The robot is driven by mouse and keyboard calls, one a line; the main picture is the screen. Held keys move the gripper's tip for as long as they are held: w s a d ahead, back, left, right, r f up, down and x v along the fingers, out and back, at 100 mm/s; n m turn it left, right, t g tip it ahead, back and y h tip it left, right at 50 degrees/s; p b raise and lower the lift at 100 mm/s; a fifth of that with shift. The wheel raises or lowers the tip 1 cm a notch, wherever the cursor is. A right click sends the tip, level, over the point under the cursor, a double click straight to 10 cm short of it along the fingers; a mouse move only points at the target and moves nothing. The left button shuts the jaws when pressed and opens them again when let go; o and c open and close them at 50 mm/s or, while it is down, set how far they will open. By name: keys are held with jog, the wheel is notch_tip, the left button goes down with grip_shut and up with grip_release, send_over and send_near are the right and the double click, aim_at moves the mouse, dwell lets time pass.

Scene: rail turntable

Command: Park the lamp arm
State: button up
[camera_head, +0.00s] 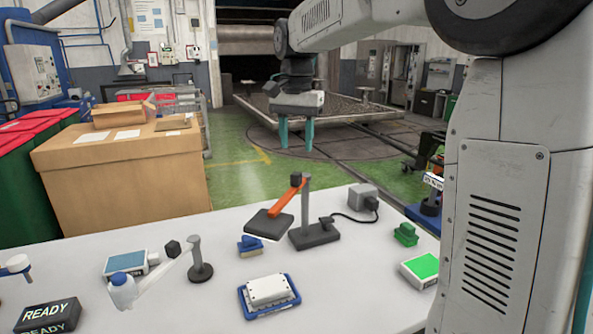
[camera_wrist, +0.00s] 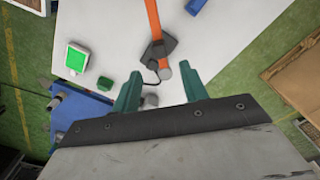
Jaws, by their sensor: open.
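The lamp has an orange arm (camera_head: 288,199) on a grey post (camera_head: 307,205) that stands on a dark base (camera_head: 314,237). A flat dark head (camera_head: 269,225) hangs at the arm's lower left end, above the white table. My gripper (camera_head: 296,145) is open and empty, pointing down above the lamp, apart from it in the head view. In the wrist view the orange arm (camera_wrist: 153,18) runs up from the dark base (camera_wrist: 160,50), and an orange-tipped part (camera_wrist: 162,72) shows between my gripper's fingers (camera_wrist: 160,88). Contact there cannot be told.
A cable joins the lamp to a grey box (camera_head: 362,197). A second, pale jointed arm on a post (camera_head: 200,262) stands at left. A blue block (camera_head: 250,247), a blue-rimmed white box (camera_head: 269,292), a green block (camera_head: 405,234) and a green-screen box (camera_head: 421,268) surround the lamp. A READY sign (camera_head: 48,313) sits front left.

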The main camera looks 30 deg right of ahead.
aim_at(296, 173)
notch_tip(296, 173, down, 8)
jog(key=shift+f, duration=0.1)
dwell(0.4)
grip_shut()
